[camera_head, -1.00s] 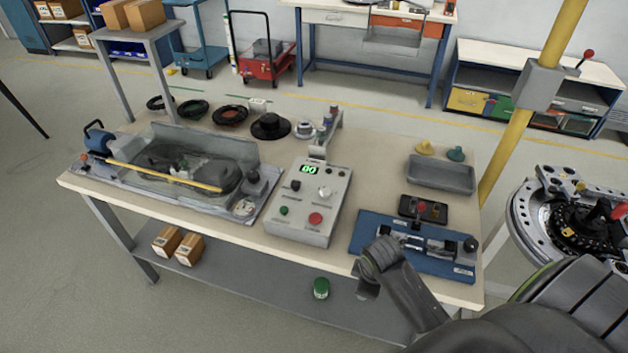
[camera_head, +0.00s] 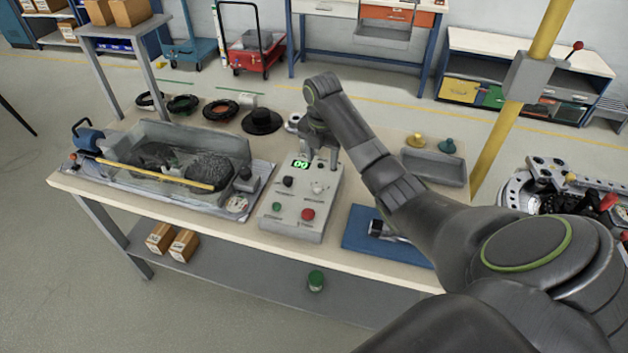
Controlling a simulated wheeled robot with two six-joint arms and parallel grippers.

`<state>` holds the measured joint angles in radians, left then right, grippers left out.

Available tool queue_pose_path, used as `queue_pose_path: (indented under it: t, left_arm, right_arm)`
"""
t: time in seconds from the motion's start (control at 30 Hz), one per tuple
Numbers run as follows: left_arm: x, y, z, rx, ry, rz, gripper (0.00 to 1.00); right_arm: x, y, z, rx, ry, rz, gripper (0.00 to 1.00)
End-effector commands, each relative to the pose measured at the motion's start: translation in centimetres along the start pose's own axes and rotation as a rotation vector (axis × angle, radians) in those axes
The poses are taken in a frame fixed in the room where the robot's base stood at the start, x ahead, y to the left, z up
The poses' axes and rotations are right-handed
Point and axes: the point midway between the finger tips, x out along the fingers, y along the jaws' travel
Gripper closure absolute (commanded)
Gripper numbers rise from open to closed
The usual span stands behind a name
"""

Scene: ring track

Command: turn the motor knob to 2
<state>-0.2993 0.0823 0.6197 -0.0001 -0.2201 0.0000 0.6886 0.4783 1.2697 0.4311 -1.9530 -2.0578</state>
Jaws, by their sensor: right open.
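A grey control box (camera_head: 296,222) stands on the workbench. Its sloped face carries a green-lit display (camera_head: 300,164), a black knob (camera_head: 288,181), a pale knob (camera_head: 318,187), a green button (camera_head: 276,206) and a red button (camera_head: 308,214). The labels are too small to read, so I cannot tell which knob is the motor knob. My right gripper (camera_head: 321,158) points down over the back of the box, open and empty, its fingers above the knobs in the picture. It hides the box's rear part. My left gripper is out of view.
A clear tank (camera_head: 170,150) with a yellow bar stands left of the box. Dark rings and a black hat-shaped part (camera_head: 262,122) lie behind. My right arm partly covers a blue fixture (camera_head: 365,236). A grey tray (camera_head: 434,166) is at the right.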

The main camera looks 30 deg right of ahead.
Motion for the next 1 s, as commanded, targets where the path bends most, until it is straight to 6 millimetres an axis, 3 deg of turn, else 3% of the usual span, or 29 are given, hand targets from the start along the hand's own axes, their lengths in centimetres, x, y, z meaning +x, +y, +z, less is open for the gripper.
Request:
queue_pose_path:
  t: [0.03, 0.1, 0.3, 1.0]
  left_arm:
    - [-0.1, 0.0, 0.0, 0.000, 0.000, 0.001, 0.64]
    - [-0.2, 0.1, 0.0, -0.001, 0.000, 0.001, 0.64]
    - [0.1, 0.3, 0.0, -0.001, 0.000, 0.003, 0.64]
    - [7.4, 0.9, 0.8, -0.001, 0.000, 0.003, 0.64]
  right_arm:
    - [-1.8, 0.6, 0.7, -0.055, 0.007, 0.001, 0.49]
    - [-3.3, 1.1, 1.2, -0.123, 0.020, 0.000, 0.49]
    - [-4.5, 1.5, 1.7, -0.201, 0.035, 0.000, 0.49]
    - [2.9, 1.5, 1.4, -0.199, 0.033, 0.001, 0.49]
